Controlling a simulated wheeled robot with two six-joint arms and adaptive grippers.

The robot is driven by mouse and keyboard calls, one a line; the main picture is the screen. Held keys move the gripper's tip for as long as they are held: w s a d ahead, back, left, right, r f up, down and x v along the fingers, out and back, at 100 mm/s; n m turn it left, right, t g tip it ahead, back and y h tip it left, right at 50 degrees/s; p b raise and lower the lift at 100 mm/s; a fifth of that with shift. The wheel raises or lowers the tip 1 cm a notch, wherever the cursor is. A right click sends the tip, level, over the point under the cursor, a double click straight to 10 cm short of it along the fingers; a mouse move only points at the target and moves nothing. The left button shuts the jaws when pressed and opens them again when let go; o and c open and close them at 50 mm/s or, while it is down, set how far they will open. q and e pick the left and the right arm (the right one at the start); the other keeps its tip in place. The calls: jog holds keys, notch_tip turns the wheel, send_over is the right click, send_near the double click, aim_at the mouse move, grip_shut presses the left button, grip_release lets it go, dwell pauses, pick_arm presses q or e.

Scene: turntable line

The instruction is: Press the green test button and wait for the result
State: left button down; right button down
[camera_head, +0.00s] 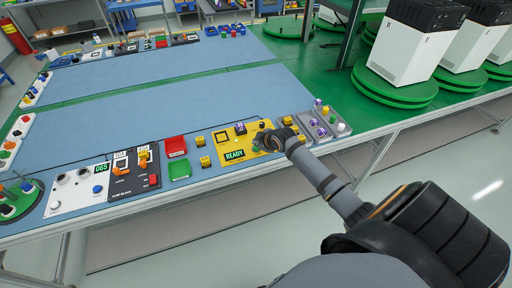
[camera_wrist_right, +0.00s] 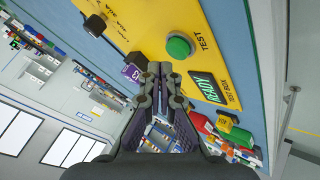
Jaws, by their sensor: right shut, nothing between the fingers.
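The yellow test box (camera_head: 226,144) stands on the blue mat near the front edge of the bench. Its display (camera_head: 234,155) reads READY, and the display (camera_wrist_right: 207,88) also shows in the wrist view. The green test button (camera_wrist_right: 179,47) is round, labelled TEST, and sits beside the display. In the head view the button (camera_head: 255,149) is small, just left of the gripper. My right gripper (camera_head: 268,141) is shut and empty over the right end of the box. In the wrist view the fingertips (camera_wrist_right: 160,70) appear below and left of the button; contact is not visible. My left gripper is out of view.
A purple-topped part (camera_head: 240,128) sits on the box. A red bin (camera_head: 176,146) and a green bin (camera_head: 180,169) stand to the left. A grey tray (camera_head: 342,130) with purple parts lies to the right. The blue mat (camera_head: 190,85) behind is clear.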

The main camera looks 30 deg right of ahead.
dwell(0.4)
jog(key=shift+f, duration=0.4)
jog(key=shift+f+b, duration=0.35)
jog(key=shift+f, duration=0.1)
dwell(0.5)
dwell(0.3)
jog(key=shift+r+p, duration=0.85)
jog(key=shift+p, duration=0.1)
jog(key=shift+r, duration=0.15)
notch_tip(320, 180, up, 5)
jog(key=p, duration=0.5)
